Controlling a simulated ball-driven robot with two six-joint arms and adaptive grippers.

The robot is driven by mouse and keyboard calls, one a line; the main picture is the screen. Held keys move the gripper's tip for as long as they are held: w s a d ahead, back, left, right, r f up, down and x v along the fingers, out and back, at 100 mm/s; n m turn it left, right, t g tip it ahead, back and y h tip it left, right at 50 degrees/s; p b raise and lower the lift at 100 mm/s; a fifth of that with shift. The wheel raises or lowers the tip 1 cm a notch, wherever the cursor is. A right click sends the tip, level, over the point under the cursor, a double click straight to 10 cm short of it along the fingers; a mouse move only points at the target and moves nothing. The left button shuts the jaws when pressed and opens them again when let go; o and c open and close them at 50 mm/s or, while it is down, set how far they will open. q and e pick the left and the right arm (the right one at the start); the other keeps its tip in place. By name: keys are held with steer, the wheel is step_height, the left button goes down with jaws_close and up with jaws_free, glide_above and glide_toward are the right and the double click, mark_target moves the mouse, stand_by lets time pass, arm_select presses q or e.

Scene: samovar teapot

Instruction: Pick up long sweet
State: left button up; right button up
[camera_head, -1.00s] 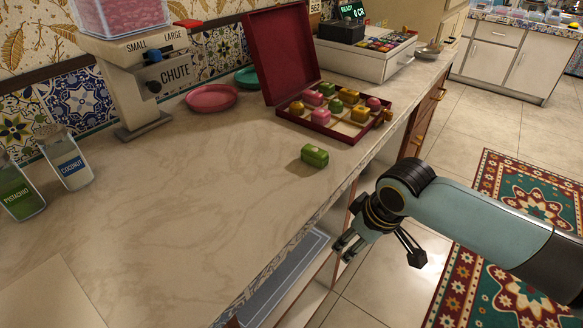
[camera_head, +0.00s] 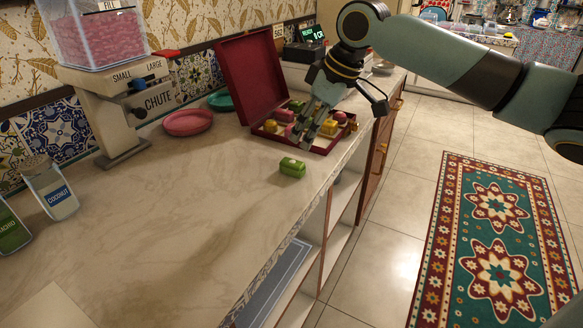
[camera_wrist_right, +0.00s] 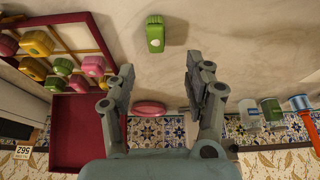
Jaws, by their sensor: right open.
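A green long sweet (camera_head: 292,167) with a pale mark on top lies alone on the marble counter, in front of the open red box (camera_head: 262,127). It also shows in the right wrist view (camera_wrist_right: 155,34), ahead of and between the fingers. My right gripper (camera_head: 304,140) is above the counter by the box's front edge, close behind the green sweet in the head view. It hides part of the box. In the right wrist view its two fingers (camera_wrist_right: 160,82) are spread apart with nothing between them. My left gripper is not in view.
The box holds several pink, yellow and green sweets, with its lid (camera_head: 245,80) raised. A pink plate (camera_head: 188,122) and a teal plate (camera_head: 221,100) lie near the wall. The chute dispenser (camera_head: 115,110) and coconut jar (camera_head: 52,188) stand left. The front counter is clear.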

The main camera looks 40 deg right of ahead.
mark_target(293, 162)
steer(key=x, duration=0.7)
steer(key=b+x, duration=0.1)
steer(key=x, duration=0.2)
steer(key=shift+w+d+f, duration=0.1)
steer(key=shift+w+d, duration=0.15)
jaws_close()
